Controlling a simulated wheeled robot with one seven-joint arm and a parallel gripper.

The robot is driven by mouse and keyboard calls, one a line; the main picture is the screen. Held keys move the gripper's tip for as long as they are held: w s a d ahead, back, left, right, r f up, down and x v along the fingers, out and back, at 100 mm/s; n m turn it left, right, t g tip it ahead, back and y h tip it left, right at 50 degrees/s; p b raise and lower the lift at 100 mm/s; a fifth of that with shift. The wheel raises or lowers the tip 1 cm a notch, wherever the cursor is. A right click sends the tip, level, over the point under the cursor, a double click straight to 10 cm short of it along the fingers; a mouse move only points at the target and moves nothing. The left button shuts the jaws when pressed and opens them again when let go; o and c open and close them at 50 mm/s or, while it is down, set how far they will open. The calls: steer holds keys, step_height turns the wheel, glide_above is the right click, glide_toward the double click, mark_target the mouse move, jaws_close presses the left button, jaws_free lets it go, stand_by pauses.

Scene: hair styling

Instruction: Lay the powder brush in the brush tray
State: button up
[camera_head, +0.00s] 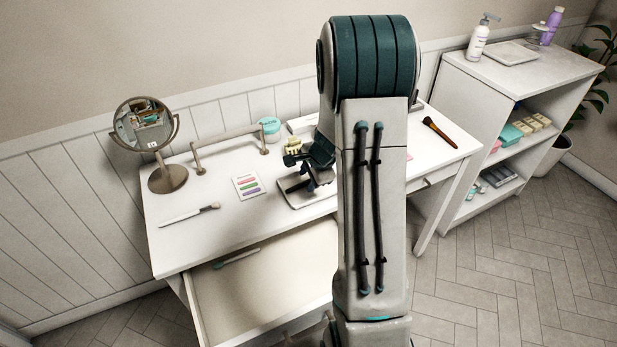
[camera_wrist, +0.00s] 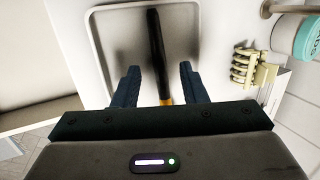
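In the wrist view a brush with a black handle (camera_wrist: 156,50) and an orange band lies over the white brush tray (camera_wrist: 92,45); I cannot tell whether it touches the tray floor. My gripper (camera_wrist: 160,75) has its fingers apart on either side of the handle, with gaps showing on both sides. The brush's lower end is hidden behind my gripper. In the head view my gripper (camera_head: 309,172) is low over the tray (camera_head: 297,202), partly hidden by my arm. Another dark brush with an orange part (camera_head: 438,131) lies on the table's right side.
The white table (camera_head: 215,245) holds a round mirror (camera_head: 143,125), a bar stand (camera_head: 228,136), a teal-lidded jar (camera_head: 270,128), a card of coloured clips (camera_head: 248,186), a pale brush (camera_head: 190,215) and a yellow claw clip (camera_wrist: 250,69). The drawer (camera_head: 265,290) is open. A shelf unit (camera_head: 500,80) stands right.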

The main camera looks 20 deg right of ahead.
steer(key=p+v, duration=0.2)
steer(key=v, duration=1.2)
steer(key=s+a+r+n, duration=0.4)
steer(key=s+a+n, duration=0.3)
steer(key=s+n, duration=0.1)
steer(key=s+a+r+n+g+h+p, duration=0.1)
steer(key=s+a+r+n, duration=0.2)
steer(key=s+a+n, duration=0.4)
steer(key=s+n, duration=0.2)
steer(key=s, duration=0.2)
steer(key=shift+a+r+g, duration=0.25)
steer(key=shift+r+g, duration=0.05)
steer(key=shift+r, duration=0.1)
